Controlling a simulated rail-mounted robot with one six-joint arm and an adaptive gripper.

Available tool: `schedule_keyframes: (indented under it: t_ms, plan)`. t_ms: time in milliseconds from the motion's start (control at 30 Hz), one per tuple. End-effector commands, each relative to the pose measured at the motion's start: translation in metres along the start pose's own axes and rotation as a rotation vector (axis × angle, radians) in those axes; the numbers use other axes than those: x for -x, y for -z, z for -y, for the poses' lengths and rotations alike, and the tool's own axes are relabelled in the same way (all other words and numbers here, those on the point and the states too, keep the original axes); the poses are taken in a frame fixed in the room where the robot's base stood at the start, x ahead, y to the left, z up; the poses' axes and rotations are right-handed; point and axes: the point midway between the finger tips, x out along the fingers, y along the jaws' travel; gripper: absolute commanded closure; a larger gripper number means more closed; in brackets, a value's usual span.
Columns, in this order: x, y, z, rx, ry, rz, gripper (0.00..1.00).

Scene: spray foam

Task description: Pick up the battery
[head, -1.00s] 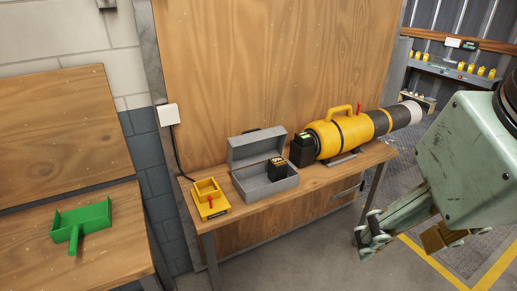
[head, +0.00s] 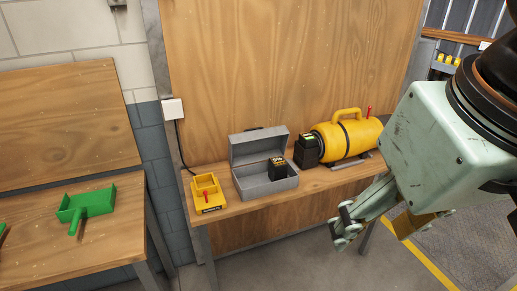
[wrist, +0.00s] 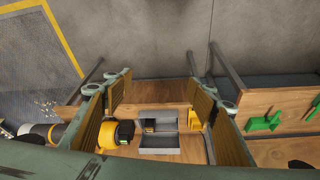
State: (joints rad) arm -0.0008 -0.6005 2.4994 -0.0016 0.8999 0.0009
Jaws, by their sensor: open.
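A black battery (head: 277,167) with a yellow label stands in the open grey metal case (head: 265,187) on the wooden bench. It also shows in the wrist view (wrist: 150,125), in the case (wrist: 158,148). A second black battery-like block (head: 307,150) with a green light sits at the left end of the yellow machine (head: 343,138); it shows in the wrist view too (wrist: 124,132). My gripper (wrist: 160,88) is open and empty, its padded fingers wide apart. In the head view it is in front and to the right of the case, apart from both blocks.
A yellow charger-like tray (head: 209,193) with a red lever is left of the case. A green scoop-shaped tool (head: 88,205) lies on the left bench. A wooden panel (head: 280,70) stands behind the bench. The floor in front (head: 300,255) is clear.

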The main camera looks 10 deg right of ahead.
Motion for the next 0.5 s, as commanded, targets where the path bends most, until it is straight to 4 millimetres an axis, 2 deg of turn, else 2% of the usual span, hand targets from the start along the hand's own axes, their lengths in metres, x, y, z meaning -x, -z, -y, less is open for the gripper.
schedule_keyframes:
  t_ms: [333,500]
  plan:
    - [0.000,0.002,0.000,0.001,0.000,0.001,0.48]
    - [0.002,0.011,0.000,0.004,0.000,0.005,0.48]
